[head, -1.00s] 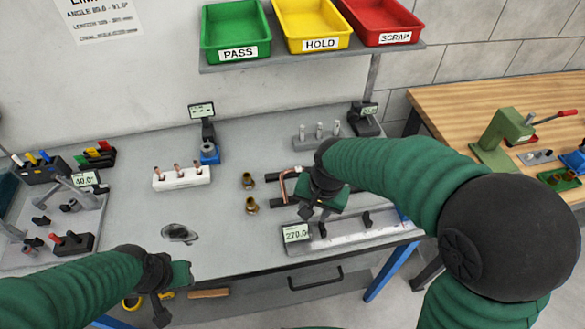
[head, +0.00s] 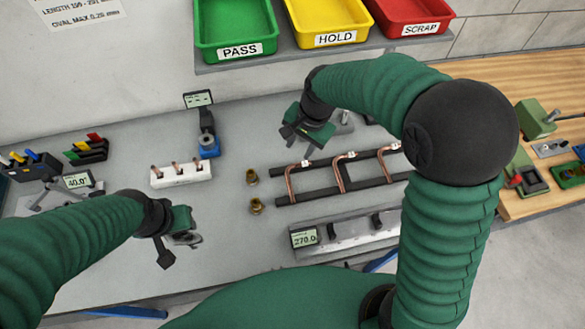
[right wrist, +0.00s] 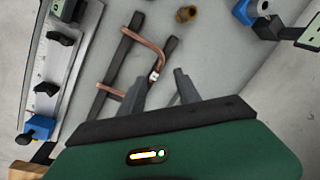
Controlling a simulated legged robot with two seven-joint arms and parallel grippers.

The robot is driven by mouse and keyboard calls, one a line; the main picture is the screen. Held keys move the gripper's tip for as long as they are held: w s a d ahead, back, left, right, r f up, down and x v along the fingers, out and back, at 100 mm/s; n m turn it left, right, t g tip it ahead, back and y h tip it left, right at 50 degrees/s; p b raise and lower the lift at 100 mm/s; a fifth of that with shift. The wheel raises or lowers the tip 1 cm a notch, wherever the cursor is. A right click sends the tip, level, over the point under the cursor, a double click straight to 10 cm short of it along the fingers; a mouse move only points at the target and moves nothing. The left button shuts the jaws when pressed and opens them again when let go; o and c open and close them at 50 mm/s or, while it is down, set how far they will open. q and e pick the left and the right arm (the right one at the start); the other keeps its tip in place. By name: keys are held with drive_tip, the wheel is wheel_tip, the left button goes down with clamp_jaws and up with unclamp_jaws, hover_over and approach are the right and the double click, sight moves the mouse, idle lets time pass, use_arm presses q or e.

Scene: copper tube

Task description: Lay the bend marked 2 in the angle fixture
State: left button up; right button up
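Three copper bends with white tags lie across a black two-bar rack (head: 318,195): a left one (head: 289,183), a middle one (head: 338,176) and a right one partly behind my arm. Their numbers are too small to read. My right gripper (head: 300,138) is above the rack's back left side, near the left bend's tagged end. In the right wrist view its fingers (right wrist: 160,78) are apart and empty, with a tagged bend (right wrist: 145,47) just beyond them. The angle fixture, with a 40.0° display (head: 77,181), is at the far left, partly hidden by my left arm. My left gripper (head: 172,248) hangs over the front left table.
A length gauge reading 270.0 (head: 304,237) lies in front of the rack. Two brass fittings (head: 252,177) stand left of it. A white block with copper pieces (head: 182,176) is farther left. PASS, HOLD and SCRAP trays (head: 236,25) are on a shelf above.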

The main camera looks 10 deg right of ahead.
approach(290, 171)
drive_tip(key=f, duration=0.2)
drive_tip(key=f+p, duration=0.1)
drive_tip(key=f, duration=0.2)
drive_tip(key=w+a+f+p, duration=0.1)
drive_tip(key=f, duration=0.2)
drive_tip(key=shift+a, duration=0.1)
drive_tip(key=shift+w+f, duration=0.1)
drive_tip(key=shift+w, duration=0.1)
drive_tip(key=c, duration=0.4)
use_arm(q)
drive_tip(key=shift+a+v, duration=0.2)
drive_tip(key=shift+v, duration=1)
use_arm(e)
drive_tip(key=shift+s, duration=0.1)
clamp_jaws()
